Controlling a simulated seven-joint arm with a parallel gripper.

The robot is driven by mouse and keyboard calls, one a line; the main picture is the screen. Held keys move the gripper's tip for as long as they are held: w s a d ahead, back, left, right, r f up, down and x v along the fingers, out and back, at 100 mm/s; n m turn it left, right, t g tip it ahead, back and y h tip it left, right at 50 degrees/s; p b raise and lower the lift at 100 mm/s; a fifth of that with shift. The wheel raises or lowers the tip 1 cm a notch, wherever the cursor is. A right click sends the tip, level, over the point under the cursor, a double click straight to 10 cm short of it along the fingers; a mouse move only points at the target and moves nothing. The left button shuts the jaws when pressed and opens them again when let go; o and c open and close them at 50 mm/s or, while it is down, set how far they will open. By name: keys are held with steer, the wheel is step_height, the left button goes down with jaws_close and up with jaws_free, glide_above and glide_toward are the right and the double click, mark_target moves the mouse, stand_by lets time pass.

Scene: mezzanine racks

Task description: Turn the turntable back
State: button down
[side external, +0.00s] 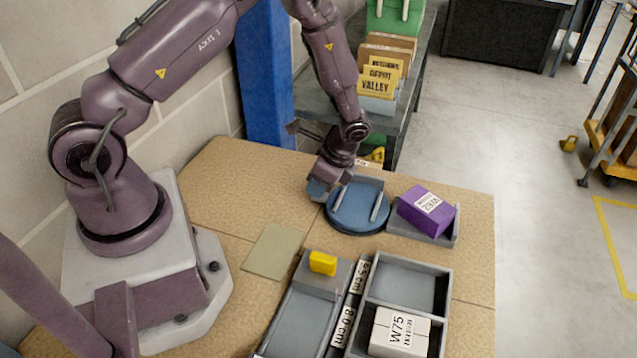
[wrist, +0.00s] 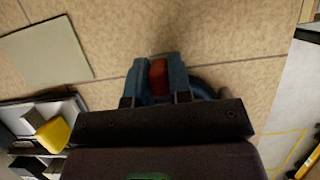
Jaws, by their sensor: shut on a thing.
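The turntable (side external: 352,214) is a round blue disc with a raised back wall and pale rails on top, on the tan bench. Nothing rests on it that I can make out. My gripper (side external: 322,188) is low at its left rim; its fingertips are partly hidden in the side view. In the wrist view, my gripper (wrist: 158,78) is shut on a small red handle (wrist: 159,76) between two blue fingers. A blue curved edge of the turntable (wrist: 207,84) shows just right of the fingers; where the handle joins it is hidden.
A purple labelled box (side external: 424,208) sits tilted in a grey tray right of the turntable. In front are a yellow block (side external: 323,263) on a grey slide and a white W75 box (side external: 400,332) in a divided tray. A flat olive pad (side external: 273,251) lies left.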

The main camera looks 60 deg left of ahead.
mark_target(335, 204)
steer(key=c, duration=1)
jaws_free()
steer(key=shift+w, duration=0.1)
steer(key=shift+c, duration=0.2)
steer(key=v, duration=1.3)
steer(key=s+d+r+n+t+h, duration=0.1)
steer(key=s+r+n+t, duration=0.3)
steer(key=s+r, duration=0.5)
steer(key=s+d+r+n+t+h, duration=0.2)
steer(key=s+d+r+n+t, duration=0.2)
steer(key=s+r, duration=0.5)
step_height(335, 204, up, 3)
steer(key=shift+f+n+t, duration=0.15)
steer(key=shift+n+t, duration=0.25)
steer(key=shift+n, duration=0.2)
